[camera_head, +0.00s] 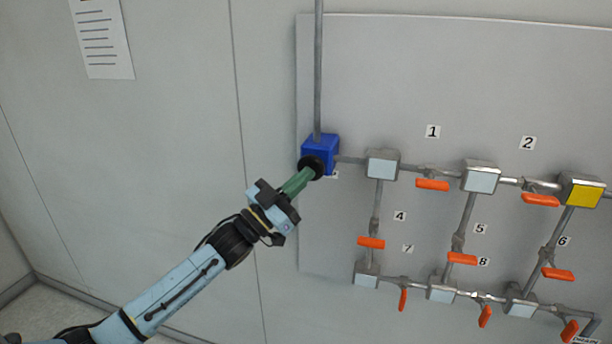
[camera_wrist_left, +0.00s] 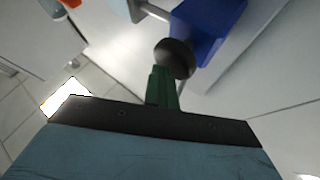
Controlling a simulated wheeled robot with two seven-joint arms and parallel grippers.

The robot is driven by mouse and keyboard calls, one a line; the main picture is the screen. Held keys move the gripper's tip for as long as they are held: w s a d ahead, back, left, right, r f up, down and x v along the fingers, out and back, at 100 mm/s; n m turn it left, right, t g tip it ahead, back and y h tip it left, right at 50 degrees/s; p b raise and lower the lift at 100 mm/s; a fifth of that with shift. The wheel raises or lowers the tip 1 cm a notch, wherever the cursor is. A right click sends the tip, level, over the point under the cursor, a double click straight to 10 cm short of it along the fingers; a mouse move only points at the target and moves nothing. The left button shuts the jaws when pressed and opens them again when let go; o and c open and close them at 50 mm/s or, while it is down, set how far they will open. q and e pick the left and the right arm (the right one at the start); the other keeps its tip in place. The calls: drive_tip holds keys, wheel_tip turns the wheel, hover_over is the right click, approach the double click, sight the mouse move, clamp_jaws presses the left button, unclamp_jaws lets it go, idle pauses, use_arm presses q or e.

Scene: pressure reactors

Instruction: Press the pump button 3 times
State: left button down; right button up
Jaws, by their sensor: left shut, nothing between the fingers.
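The pump is a blue box (camera_head: 322,149) on the wall panel, with a vertical pipe above it. Its round black button (camera_head: 311,165) faces outward. My left gripper (camera_head: 308,174) is shut and empty, its green fingers pointing up at the button. In the head view the fingertips overlap the button's lower edge. In the left wrist view the fingers (camera_wrist_left: 160,75) end right at the black button (camera_wrist_left: 175,58), with the blue box (camera_wrist_left: 212,25) behind it. I cannot tell whether they touch. The right gripper is out of view.
Right of the pump, grey pipes join several pale boxes (camera_head: 382,164) and one yellow box (camera_head: 581,191). Orange valve handles (camera_head: 432,185) stick out among numbered labels. A paper sheet (camera_head: 102,38) hangs on the left wall. The wall left of the panel is otherwise clear.

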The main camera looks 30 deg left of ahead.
use_arm(q)
drive_tip(key=shift+w+a, duration=0.1)
drive_tip(key=shift+w, duration=0.2)
idle(0.4)
drive_tip(key=shift+s+d+f+p, duration=0.1)
drive_tip(key=shift+s+d+p, duration=0.15)
drive_tip(key=shift+s+p, duration=0.55)
drive_tip(key=shift+s+d+p, duration=0.25)
drive_tip(key=shift+s+p, duration=0.05)
drive_tip(key=shift+s, duration=0.85)
drive_tip(key=s+p, duration=0.1)
drive_tip(key=s, duration=0.1)
drive_tip(key=s+d+p, duration=0.1)
drive_tip(key=s, duration=0.2)
drive_tip(key=shift+d, duration=0.1)
idle(1.7)
